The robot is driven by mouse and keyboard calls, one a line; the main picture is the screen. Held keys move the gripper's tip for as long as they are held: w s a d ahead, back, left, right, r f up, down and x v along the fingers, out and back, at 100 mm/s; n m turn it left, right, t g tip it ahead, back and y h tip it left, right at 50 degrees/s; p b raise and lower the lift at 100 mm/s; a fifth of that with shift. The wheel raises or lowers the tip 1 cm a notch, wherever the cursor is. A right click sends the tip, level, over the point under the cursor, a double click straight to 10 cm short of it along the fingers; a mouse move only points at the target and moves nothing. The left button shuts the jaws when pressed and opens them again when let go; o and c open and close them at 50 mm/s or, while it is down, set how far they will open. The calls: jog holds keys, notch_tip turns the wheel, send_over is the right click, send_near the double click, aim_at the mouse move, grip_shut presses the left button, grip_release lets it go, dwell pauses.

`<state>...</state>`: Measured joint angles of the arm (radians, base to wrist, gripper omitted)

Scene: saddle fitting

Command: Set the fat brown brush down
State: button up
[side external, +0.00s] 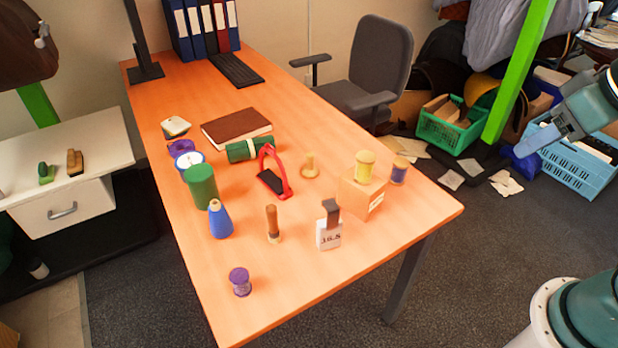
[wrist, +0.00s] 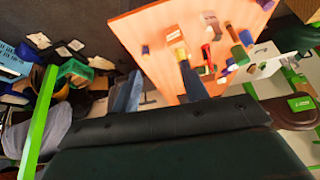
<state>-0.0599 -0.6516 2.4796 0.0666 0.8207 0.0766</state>
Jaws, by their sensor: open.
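A brush-like piece with a brown handle (side external: 272,218) stands upright on the orange table, between a blue cone and a number tag. A brown-and-tan brush (side external: 75,162) lies on the white side cabinet at the left, beside a green one (side external: 46,173). I cannot tell for certain which is the fat brown brush. My gripper (side external: 530,146) is off the table's right side in the side external view, well away from both. In the wrist view my gripper (wrist: 158,75) has its fingers spread with nothing held between them. Neither brush can be told clearly in the wrist view.
The table's front is clear.

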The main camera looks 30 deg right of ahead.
jog(key=shift+s+r+n, duration=0.15)
jog(key=shift+s+n, duration=0.25)
jog(key=shift+s, duration=0.95)
